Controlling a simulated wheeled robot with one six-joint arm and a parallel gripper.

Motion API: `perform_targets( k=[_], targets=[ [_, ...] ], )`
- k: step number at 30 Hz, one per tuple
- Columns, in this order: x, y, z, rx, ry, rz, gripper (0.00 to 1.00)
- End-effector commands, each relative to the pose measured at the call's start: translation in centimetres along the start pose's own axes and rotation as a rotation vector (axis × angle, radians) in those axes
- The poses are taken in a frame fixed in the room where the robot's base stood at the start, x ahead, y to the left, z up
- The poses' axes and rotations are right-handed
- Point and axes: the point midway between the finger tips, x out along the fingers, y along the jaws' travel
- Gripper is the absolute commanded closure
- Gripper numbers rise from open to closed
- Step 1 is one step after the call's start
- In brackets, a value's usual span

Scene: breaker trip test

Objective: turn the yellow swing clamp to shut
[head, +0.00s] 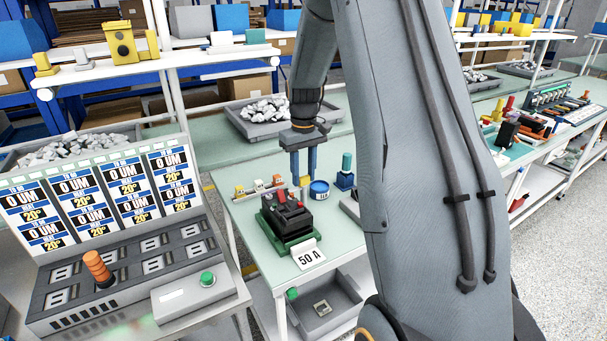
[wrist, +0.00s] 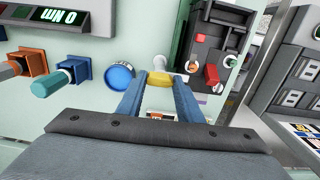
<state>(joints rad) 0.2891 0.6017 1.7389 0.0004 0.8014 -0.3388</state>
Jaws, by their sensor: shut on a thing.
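The yellow swing clamp (wrist: 159,79) sits between the two blue fingertips of my gripper (wrist: 160,77) in the wrist view. The gripper is shut on it. In the head view my gripper (head: 302,177) points down, and a small piece of the yellow clamp (head: 305,182) shows at its tips. The clamp is just behind the black breaker (head: 287,211), which sits in a green fixture (head: 287,242). The breaker also shows in the wrist view (wrist: 203,58), to the right of the clamp. The clamp's pivot and exact angle are hard to make out.
A blue round container (head: 319,192) and a teal-handled tool in a blue holder (head: 346,172) stand close right of the gripper. A small rack (head: 258,190) is at the left, a "50 A" sign (head: 309,255) in front.

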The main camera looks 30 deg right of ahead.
Motion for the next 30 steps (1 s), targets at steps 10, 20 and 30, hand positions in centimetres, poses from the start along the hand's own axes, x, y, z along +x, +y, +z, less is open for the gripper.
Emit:
perform_targets(
  k=[10,20,30],
  targets=[
    [-0.1,0.1,0.0,0.0,0.001,0.001,0.48],
    [-1.6,0.1,-0.1,0.0,0.004,0.002,0.48],
    [-6.7,0.2,-0.1,0.001,0.003,0.002,0.48]
  ],
)
